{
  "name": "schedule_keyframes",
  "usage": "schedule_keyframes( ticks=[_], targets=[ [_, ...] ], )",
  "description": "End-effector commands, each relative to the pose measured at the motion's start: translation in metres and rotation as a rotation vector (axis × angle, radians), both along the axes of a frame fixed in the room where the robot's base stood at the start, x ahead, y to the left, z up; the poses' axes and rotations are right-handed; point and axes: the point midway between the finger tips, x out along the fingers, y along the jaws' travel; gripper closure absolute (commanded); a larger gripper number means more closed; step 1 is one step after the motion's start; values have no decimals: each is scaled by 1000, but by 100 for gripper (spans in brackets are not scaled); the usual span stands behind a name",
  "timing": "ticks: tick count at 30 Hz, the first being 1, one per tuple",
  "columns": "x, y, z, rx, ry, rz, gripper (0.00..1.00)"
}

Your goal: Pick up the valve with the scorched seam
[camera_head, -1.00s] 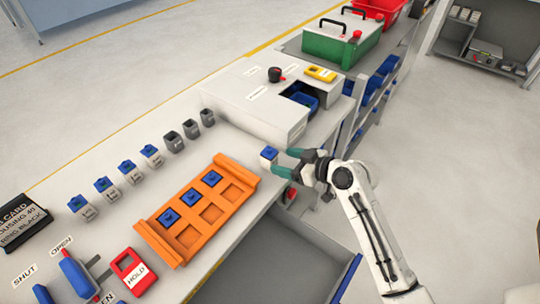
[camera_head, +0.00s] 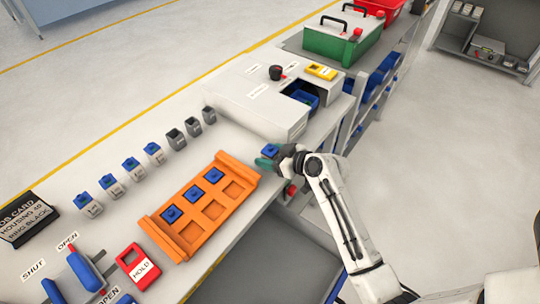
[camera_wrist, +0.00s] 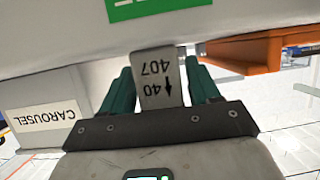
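My gripper (camera_head: 272,154) is past the right end of the orange tray (camera_head: 158,232), near the bench's front edge. It is shut on a small grey block with a blue top (camera_head: 269,150). In the wrist view, the block's grey face (camera_wrist: 158,80) with "407" and "40" and an arrow sits between the teal fingers of my gripper (camera_wrist: 160,92). Similar blue-topped pieces (camera_head: 111,187) stand in a row at the left, and three blue pieces (camera_head: 193,194) sit in tray pockets. No scorched seam can be made out on any piece.
A white box (camera_head: 265,105) with a blue bin (camera_head: 302,95) stands behind my gripper. A red HOLD sign (camera_head: 138,265) and blue levers (camera_head: 86,270) are at front left. An open drawer (camera_head: 270,265) lies below the bench.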

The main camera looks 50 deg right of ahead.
Motion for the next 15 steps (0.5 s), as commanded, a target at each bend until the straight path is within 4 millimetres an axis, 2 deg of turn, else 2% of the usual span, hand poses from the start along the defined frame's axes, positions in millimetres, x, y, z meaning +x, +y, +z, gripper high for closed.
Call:
schedule_keyframes(
  ticks=[1,12,15],
  targets=[
    [0,0,0,0,0,0,44],
    [0,0,0,0,0,0,79],
    [0,0,0,0,-1,0,86]
  ],
)
